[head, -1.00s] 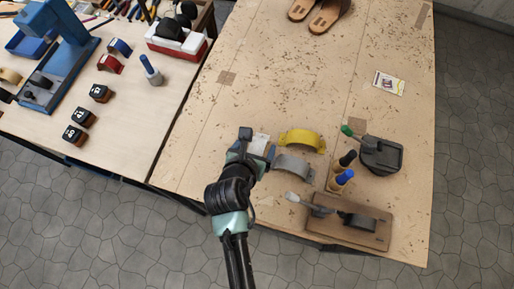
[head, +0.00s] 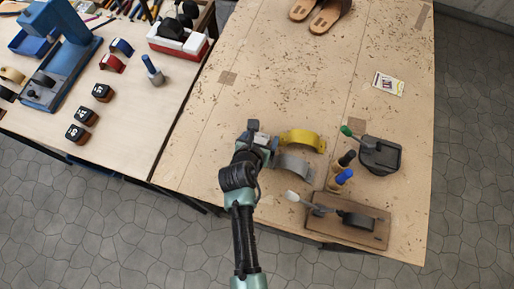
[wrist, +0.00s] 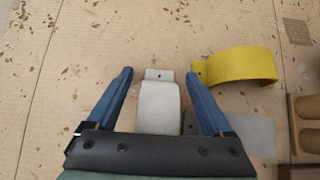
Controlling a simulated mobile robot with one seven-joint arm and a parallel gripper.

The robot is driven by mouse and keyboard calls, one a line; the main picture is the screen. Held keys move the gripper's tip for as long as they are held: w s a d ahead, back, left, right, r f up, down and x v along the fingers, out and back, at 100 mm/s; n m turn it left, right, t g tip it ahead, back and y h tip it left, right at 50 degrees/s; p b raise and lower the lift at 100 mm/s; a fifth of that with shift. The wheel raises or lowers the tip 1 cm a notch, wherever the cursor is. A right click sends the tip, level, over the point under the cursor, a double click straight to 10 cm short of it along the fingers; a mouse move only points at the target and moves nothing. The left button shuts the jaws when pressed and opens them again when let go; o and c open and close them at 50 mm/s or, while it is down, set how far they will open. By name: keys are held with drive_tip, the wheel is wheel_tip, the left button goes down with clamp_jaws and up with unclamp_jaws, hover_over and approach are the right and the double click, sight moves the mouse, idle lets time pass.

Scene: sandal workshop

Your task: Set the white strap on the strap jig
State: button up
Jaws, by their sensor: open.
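The white strap (wrist: 158,105) is a pale arched band with a small holed tab at its far end, lying on the bench. In the wrist view it lies between the two blue fingers of my gripper (wrist: 160,74), with gaps on both sides. My gripper is open, and its palm hides the strap's near end. In the head view my gripper (head: 263,141) largely hides the white strap. A wooden board (head: 318,228) with a dark rounded block and a pale-handled lever, seemingly the strap jig, lies at the bench's front right. No strap shows on it.
A yellow strap (head: 302,140) and a grey strap (head: 295,166) lie just right of my gripper. The bench's middle is clear.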

drive_tip(key=c, duration=1.3)
clamp_jaws()
drive_tip(key=shift+r, duration=0.15)
